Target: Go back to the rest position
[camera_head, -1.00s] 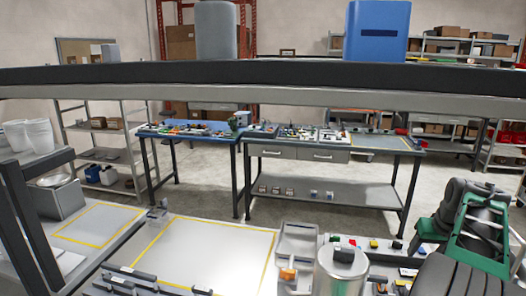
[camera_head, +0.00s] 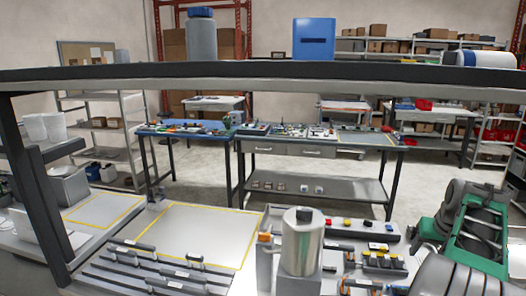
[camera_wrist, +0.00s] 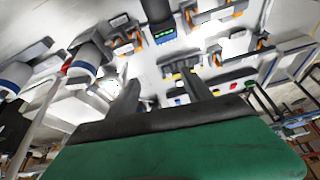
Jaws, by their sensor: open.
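My gripper (camera_wrist: 163,84) shows in the wrist view, with two dark fingers standing apart beyond the green wrist body. Nothing is visible between the fingers. The picture is tilted and faces the bench and its devices. In the head view, part of my green and black arm is at the lower right. I cannot make out the fingers there.
A silver cylinder (camera_head: 301,245) stands on the near bench, beside a yellow-outlined area (camera_head: 200,232) and a panel with coloured buttons (camera_head: 375,227). A dark-edged shelf (camera_head: 263,73) crosses above, carrying a grey bottle (camera_head: 201,40) and blue box (camera_head: 314,38). Open floor lies behind.

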